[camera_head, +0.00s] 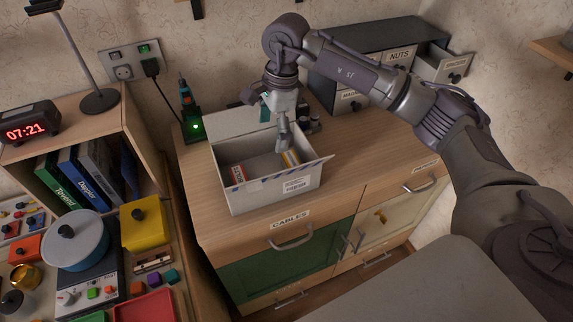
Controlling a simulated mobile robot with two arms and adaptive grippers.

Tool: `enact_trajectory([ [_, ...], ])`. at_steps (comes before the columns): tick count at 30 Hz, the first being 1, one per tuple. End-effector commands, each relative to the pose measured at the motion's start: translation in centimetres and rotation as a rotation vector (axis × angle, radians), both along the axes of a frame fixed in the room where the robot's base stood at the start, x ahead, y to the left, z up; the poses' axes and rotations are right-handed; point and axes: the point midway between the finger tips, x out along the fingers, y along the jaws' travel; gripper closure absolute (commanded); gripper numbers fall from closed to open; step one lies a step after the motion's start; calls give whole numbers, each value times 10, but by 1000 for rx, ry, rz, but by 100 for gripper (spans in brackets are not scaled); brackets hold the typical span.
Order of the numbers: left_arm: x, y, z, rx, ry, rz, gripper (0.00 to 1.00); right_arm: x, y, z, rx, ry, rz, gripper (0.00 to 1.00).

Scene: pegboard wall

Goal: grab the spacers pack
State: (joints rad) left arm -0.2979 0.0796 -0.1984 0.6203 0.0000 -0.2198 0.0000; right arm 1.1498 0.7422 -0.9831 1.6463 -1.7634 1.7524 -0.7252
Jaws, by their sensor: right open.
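An open white cardboard box (262,190) with raised flaps stands on the wooden cabinet top. Inside it, a small red-and-white pack (239,173) lies at the left and a small yellowish pack (291,158) at the right. I cannot read a label on either, so I cannot tell which is the spacers pack. My right gripper (284,147) points down into the box, its fingers open, close beside the yellowish pack. Whether it touches that pack is unclear. The gripper and the box's front wall hide part of the inside. My left gripper is not in view.
A grey drawer unit (376,48) marked NUTS stands behind my right arm, one drawer (445,66) pulled out. A tool in a charger with a green light (190,112) stands left of the box. The cabinet top (365,150) right of the box is clear.

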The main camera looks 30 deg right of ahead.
Motion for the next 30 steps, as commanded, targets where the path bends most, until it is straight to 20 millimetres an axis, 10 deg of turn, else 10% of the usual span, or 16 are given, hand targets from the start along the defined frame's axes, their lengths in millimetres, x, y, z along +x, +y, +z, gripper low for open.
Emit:
enact_trajectory([
  [6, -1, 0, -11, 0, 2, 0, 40, 3, -45, -2, -160, 18, -25, 6],
  [30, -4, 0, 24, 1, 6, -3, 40, 2, -44, -111, -158, 22, -24, 6],
])
